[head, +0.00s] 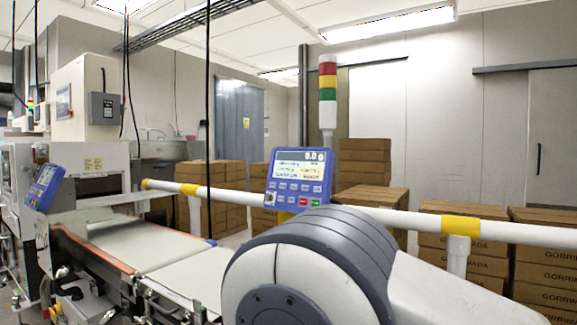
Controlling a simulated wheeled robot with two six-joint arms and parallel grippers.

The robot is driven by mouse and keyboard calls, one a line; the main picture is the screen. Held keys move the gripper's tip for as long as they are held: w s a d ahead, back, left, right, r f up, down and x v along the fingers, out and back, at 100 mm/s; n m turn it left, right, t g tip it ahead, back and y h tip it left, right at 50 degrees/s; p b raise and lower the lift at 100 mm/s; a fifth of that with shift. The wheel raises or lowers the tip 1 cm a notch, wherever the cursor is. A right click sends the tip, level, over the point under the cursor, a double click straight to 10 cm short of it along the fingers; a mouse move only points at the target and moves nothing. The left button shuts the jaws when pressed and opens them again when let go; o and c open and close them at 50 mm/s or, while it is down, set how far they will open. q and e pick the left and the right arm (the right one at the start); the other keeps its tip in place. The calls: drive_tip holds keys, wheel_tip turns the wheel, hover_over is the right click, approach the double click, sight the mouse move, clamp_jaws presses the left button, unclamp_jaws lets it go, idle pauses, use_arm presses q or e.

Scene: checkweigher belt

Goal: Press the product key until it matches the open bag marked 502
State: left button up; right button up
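No open bag marked 502 shows. Neither of my grippers is in view. A large rounded grey and white joint of my own arm fills the lower middle and right and hides what lies behind it.
A white rail (375,212) with yellow bands crosses the view. The conveyor belt (140,240) at the left looks empty. A second blue panel (45,187) is at the far left. A red, yellow and green light tower (327,80) and stacked cartons (462,245) stand behind.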

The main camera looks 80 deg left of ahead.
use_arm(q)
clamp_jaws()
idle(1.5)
